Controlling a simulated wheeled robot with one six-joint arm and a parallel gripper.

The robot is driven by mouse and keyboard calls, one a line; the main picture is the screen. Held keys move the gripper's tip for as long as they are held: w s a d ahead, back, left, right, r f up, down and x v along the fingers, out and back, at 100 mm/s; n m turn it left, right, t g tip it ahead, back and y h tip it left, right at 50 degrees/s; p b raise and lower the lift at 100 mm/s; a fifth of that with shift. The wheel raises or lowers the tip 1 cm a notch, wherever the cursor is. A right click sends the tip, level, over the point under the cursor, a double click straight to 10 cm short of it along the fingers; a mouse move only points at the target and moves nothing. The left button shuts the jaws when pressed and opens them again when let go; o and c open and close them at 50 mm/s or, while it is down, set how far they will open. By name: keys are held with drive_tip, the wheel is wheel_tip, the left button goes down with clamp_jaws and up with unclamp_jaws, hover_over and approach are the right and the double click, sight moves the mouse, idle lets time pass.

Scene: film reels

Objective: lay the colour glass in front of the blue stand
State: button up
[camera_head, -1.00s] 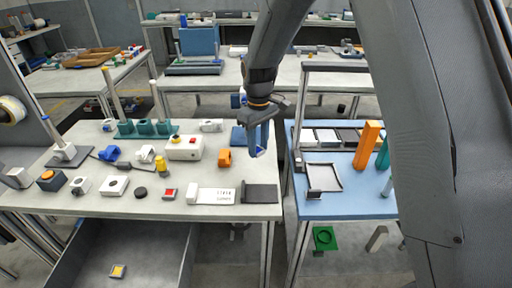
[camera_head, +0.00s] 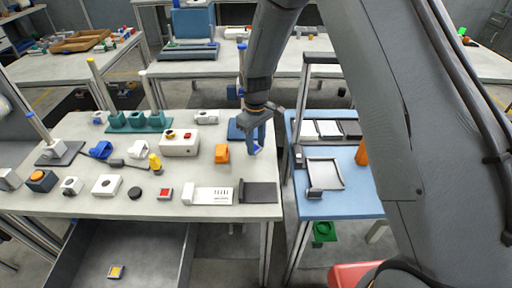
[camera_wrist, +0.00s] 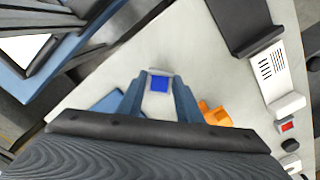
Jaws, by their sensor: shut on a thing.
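My gripper (camera_head: 255,150) is shut on a small blue glass in a pale frame, the colour glass (camera_wrist: 159,83), held between the fingertips in the wrist view. In the head view it is a small blue patch at the fingertips, above the right part of the white table. A blue flat base (camera_head: 235,131), which may be the blue stand, lies just behind and left of my gripper, partly hidden by it. It also shows in the wrist view (camera_wrist: 104,104) beside the left finger. I cannot tell the glass's height above the table.
An orange block (camera_head: 222,153) sits close left of my gripper. A white piece (camera_head: 209,196) and dark tray (camera_head: 259,193) lie at the table's front edge. A red framed piece (camera_head: 165,193) is further left. The blue table (camera_head: 352,204) stands right across a gap.

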sight(256, 148)
drive_tip(key=shift+f, duration=1.15)
drive_tip(key=shift+f, duration=0.15)
drive_tip(key=o, duration=1)
wheel_tip(256, 148, up, 12)
drive_tip(key=b, duration=0.3)
drive_tip(key=s+d+r+m, duration=0.1)
drive_tip(key=s+d+m, duration=0.2)
drive_tip(key=s+d, duration=0.2)
drive_tip(key=s+d+m, duration=0.2)
drive_tip(key=s+d, duration=0.4)
drive_tip(key=s, duration=0.4)
drive_tip(key=s+d+r+m+t, duration=0.1)
drive_tip(key=s+d+m, duration=0.2)
drive_tip(key=s+d, duration=0.3)
drive_tip(key=shift+s+r+m, duration=0.3)
drive_tip(key=shift+s+r, duration=0.05)
drive_tip(key=shift+s, duration=0.4)
